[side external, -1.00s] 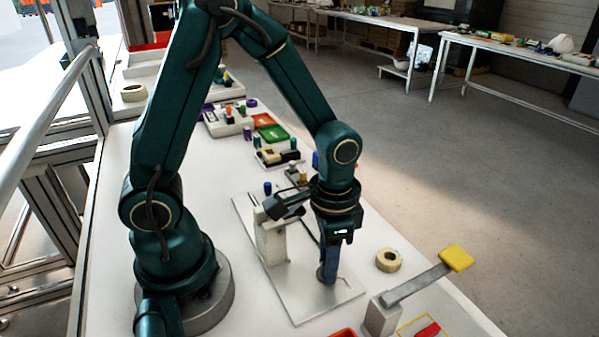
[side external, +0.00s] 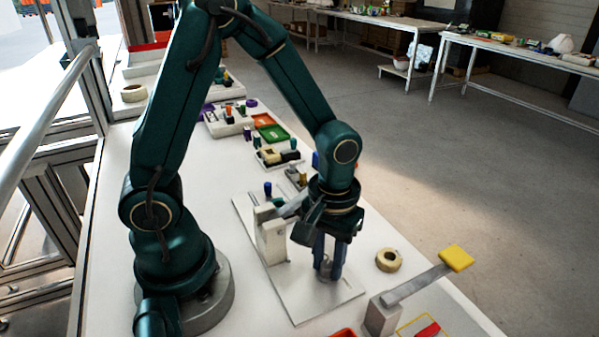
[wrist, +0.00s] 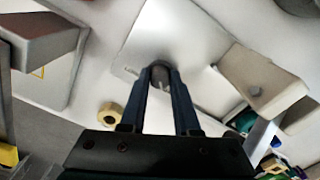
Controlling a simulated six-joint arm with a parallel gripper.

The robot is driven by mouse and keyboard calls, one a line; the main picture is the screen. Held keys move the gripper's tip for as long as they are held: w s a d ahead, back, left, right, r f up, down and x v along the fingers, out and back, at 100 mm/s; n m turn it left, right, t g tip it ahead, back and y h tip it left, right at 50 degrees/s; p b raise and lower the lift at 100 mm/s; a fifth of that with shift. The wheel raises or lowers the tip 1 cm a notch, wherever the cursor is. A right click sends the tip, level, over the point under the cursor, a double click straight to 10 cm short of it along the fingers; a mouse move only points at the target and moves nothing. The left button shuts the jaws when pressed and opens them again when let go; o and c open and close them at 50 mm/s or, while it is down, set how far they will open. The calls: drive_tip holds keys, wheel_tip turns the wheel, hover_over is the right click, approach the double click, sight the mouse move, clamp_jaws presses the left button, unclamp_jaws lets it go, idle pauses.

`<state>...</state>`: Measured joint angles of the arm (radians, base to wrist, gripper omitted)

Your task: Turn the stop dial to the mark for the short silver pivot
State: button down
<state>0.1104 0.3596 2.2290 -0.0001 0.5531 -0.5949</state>
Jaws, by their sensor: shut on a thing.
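The stop dial (wrist: 160,75) is a small grey round knob on a pale metal base plate (wrist: 193,45). In the side view the same plate (side external: 300,308) lies on the table under my gripper. My gripper (side external: 327,276) points down with its two blue fingers on either side of the dial. In the wrist view my gripper (wrist: 161,72) is shut on the dial, one finger at each side. A short dark line shows on the plate beside the dial. The dial's marks are too small to read, and I cannot make out the silver pivot.
A white upright block (side external: 270,240) stands on the plate, left of my gripper. A tape roll (side external: 389,260) lies to the right. A lever with a yellow end (side external: 456,258) stands at the front right. Small parts and trays (side external: 270,130) line the back.

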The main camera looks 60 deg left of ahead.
sight(328, 263)
drive_tip(key=shift+n, duration=0.3)
idle(0.4)
drive_tip(key=c, duration=0.6)
unclamp_jaws()
drive_tip(key=shift+c, duration=0.2)
drive_tip(key=shift+r, duration=0.1)
drive_tip(key=shift+r, duration=2.5)
